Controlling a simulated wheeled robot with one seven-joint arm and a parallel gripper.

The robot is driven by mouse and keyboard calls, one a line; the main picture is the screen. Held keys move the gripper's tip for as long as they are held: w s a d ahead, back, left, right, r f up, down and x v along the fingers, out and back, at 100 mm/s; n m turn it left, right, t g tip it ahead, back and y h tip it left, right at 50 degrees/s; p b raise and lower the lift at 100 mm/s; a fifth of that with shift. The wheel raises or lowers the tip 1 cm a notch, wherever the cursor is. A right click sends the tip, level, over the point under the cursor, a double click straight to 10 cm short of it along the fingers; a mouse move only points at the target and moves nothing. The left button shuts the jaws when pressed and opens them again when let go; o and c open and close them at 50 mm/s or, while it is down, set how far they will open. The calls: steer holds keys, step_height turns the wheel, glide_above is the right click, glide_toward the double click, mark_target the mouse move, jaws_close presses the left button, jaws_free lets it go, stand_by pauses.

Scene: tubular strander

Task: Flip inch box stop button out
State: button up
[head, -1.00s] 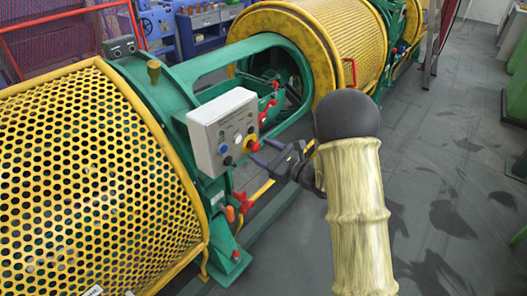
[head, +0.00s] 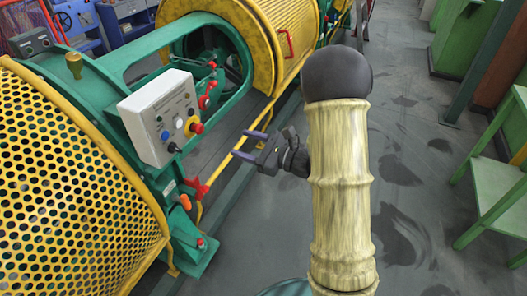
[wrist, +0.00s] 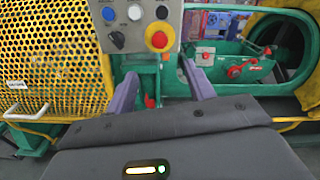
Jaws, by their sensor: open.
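The inch box (head: 159,117) is a pale grey control box on the green machine frame, left of centre in the head view. Its red stop button (head: 195,127) on a yellow base sits at the lower right of its face. In the wrist view the stop button (wrist: 158,39) is at the top centre, beyond and above my fingertips. My gripper (head: 250,146) is open and empty, to the right of the box and apart from it. Its two purple fingers (wrist: 159,76) show in the wrist view, with the red lever behind and between them.
Yellow perforated guards (head: 62,165) flank the box. A red lever (head: 196,188) sticks out below it. A blue button and a white button (wrist: 135,12) are left of the stop button. Grey floor (head: 400,150) is open on the right, with a green table (head: 500,190) beyond.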

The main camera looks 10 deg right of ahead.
steer(key=v, duration=0.5)
stand_by(0.3)
